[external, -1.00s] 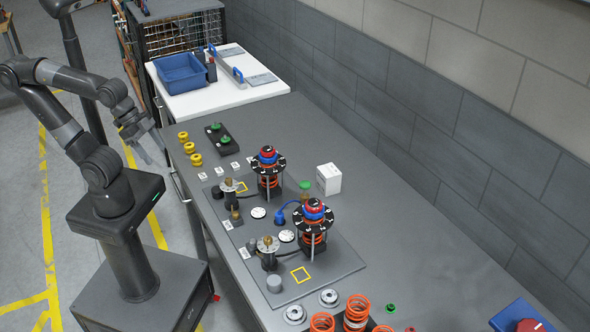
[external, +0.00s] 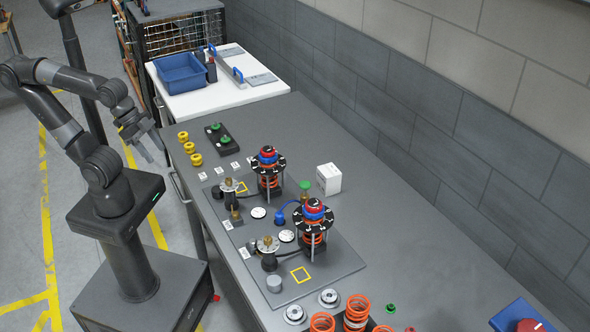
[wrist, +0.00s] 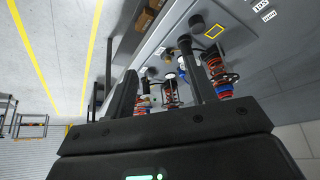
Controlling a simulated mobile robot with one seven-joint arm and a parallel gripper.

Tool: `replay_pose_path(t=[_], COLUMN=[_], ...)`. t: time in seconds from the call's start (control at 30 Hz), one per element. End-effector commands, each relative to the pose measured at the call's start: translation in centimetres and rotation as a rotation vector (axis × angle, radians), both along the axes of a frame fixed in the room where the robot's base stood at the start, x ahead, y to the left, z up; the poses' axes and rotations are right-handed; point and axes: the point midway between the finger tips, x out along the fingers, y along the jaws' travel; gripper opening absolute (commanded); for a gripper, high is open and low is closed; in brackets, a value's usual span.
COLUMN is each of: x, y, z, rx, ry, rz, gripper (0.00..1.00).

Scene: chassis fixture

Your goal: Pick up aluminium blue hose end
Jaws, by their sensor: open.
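A blue hose end (external: 280,217) with a short blue hose stands on the grey fixture plate (external: 338,258), between the two spring assemblies. The far spring assembly (external: 268,180) and the near one (external: 314,232) each have orange coils and a red and blue top. My gripper (external: 150,150) is open and empty, left of the table's edge and well apart from the hose end. In the wrist view my gripper's two dark fingers (wrist: 158,68) stand apart, with spring assemblies beyond them; I cannot clearly tell the hose end there.
Yellow rings (external: 189,147) and a black block with green caps (external: 220,138) lie at the table's far left. A white box (external: 328,179) stands behind the plate. Orange springs (external: 357,312) stand at the near end. A blue bin (external: 181,72) sits on a white side table.

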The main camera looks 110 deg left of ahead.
Motion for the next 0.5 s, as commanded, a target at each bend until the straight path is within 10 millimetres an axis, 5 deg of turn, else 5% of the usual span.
replay_pose_path(t=[0.27, 0.5], x=[0.8, 6.4], y=[0.0, 0.4], z=[0.2, 1.3], rx=[-0.001, -0.003], ry=[0.003, 0.025], rz=[0.003, 0.022], gripper=[0.51, 0.51])
